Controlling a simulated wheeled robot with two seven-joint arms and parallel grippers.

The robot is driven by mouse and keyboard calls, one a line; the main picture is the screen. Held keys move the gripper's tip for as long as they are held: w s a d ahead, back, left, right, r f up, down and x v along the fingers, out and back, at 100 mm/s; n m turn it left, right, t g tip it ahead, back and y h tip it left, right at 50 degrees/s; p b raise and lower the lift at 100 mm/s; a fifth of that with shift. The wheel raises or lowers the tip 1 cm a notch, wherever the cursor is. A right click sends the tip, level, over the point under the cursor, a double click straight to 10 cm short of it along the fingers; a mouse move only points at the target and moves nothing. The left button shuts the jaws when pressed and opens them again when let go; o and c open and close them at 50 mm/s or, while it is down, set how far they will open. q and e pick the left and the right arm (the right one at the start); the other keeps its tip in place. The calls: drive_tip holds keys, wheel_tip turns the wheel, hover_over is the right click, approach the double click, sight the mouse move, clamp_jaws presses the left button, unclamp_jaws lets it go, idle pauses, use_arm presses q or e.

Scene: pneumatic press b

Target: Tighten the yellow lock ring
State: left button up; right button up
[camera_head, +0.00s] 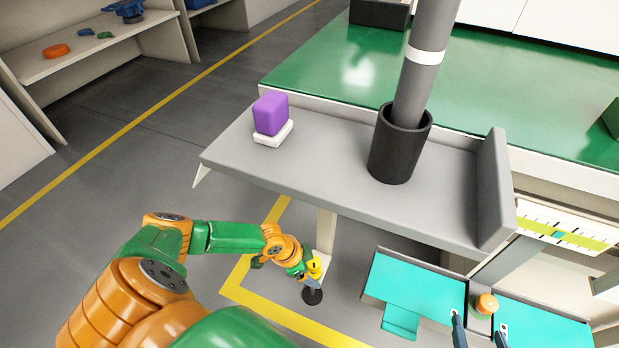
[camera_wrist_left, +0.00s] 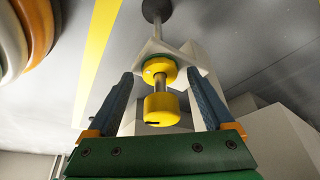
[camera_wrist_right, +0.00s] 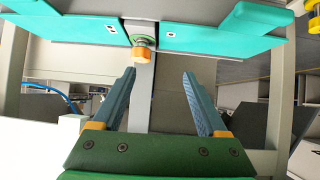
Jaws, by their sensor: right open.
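In the left wrist view, a yellow ring (camera_wrist_left: 152,72) sits against a pale bracket (camera_wrist_left: 186,60), with a metal stem below it and a yellow slotted cap (camera_wrist_left: 162,108) at the stem's end. My left gripper (camera_wrist_left: 159,74) is open, its two blue fingers on either side of these yellow parts with gaps showing. In the head view the yellow part (camera_head: 314,268) is small, beside my left gripper (camera_head: 309,281) under the grey table; the gripper partly hides it. My right gripper (camera_head: 478,322) is open and empty, its fingers short of an orange knob (camera_head: 487,303).
Turquoise panels (camera_head: 425,287) flank the orange knob, which also shows in the right wrist view (camera_wrist_right: 142,54). The grey table (camera_head: 330,185) overhangs the left gripper, with a black cup (camera_head: 393,160) and purple block (camera_head: 270,114) on it. The floor at left is clear.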

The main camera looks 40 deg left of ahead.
use_arm(q)
drive_tip(key=p+v, duration=0.2)
drive_tip(key=v, duration=0.1)
drive_tip(key=p+v, duration=0.2)
drive_tip(key=v, duration=0.2)
drive_tip(key=shift+p, duration=0.4)
drive_tip(key=shift+s, duration=0.1)
use_arm(e)
drive_tip(key=s+d+f+g+h, duration=0.1)
drive_tip(key=s+d+f+g, duration=0.2)
drive_tip(key=s+f+g, duration=0.5)
drive_tip(key=s+f, duration=0.3)
drive_tip(key=f, duration=0.2)
drive_tip(key=shift+f+h, duration=0.15)
drive_tip(key=shift+h, duration=0.15)
drive_tip(key=shift+d, duration=0.1)
